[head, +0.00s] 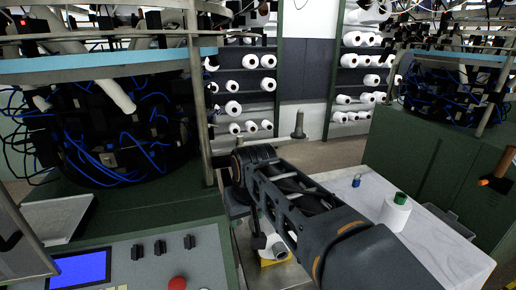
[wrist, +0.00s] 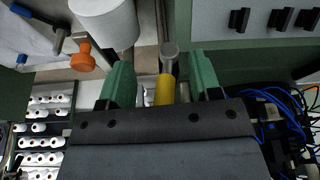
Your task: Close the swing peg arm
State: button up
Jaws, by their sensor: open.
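My gripper (wrist: 160,85) is open, with its two green fingers apart in the wrist view. A peg-like part with a round grey head (wrist: 169,50) and a yellow section (wrist: 165,90) shows between the fingers, with gaps on both sides. I cannot tell whether this is the swing peg arm or how far that arm is swung. A white yarn cone (wrist: 105,20) is beside the left finger. In the head view my arm crosses the middle and the fingers are not clear. A white cone (head: 276,246) shows low beside my arm.
An orange knob (wrist: 82,58) is near the left finger. Knitting machines with blue cables (head: 130,130) stand left and right. A control panel (head: 150,262) is at front left. A white-topped table (head: 445,235) holds a green-tipped cone (head: 395,212) and a blue padlock (head: 356,181).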

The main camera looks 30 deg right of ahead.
jog(key=w+d+r+m, duration=0.1)
jog(key=w+d+r, duration=0.15)
jog(key=r, duration=0.65)
jog(key=w+d+r, duration=0.2)
jog(key=d+r, duration=0.2)
jog(key=r, duration=0.5)
jog(key=shift+t+h, duration=0.3)
jog(key=shift+t, duration=0.1)
jog(key=p+x, duration=0.1)
jog(key=x, duration=1.2)
jog(key=shift+w+a+f, duration=0.1)
jog(key=shift+w+f, duration=0.15)
jog(key=shift+f, duration=0.05)
jog(key=shift+c, duration=0.2)
grip_shut()
